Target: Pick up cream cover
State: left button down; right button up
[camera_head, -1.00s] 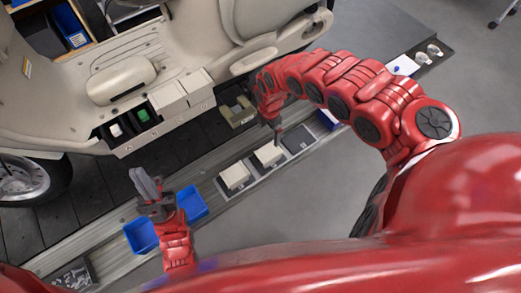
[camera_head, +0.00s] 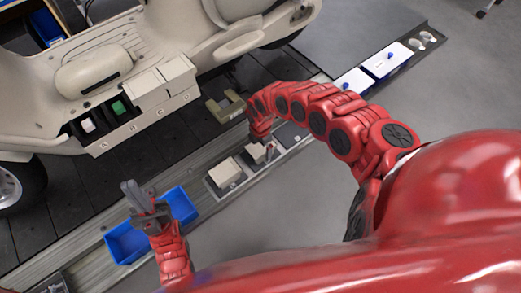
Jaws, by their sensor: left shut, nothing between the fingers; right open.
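Two cream block-shaped covers lie on grey square pads along the slat conveyor. The left cover (camera_head: 224,172) is fully visible, and the right cover (camera_head: 256,152) is partly hidden by my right gripper. My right gripper (camera_head: 268,150) is open, pointing down at the right cover's right side; I cannot tell whether it touches. My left gripper (camera_head: 129,189) is shut and empty, above the blue bin and apart from the covers.
A blue bin (camera_head: 125,245) stands on the conveyor (camera_head: 205,205) below my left gripper. A cream scooter (camera_head: 95,70) stands behind. An olive bracket (camera_head: 226,106) lies near it. White-topped blue boxes (camera_head: 387,60) stand at the upper right.

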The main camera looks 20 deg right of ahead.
jog(key=shift+f, duration=0.45)
jog(key=shift+c, duration=0.3)
jog(key=c, duration=1.2)
jog(key=shift+o, duration=0.2)
jog(key=shift+r, duration=0.15)
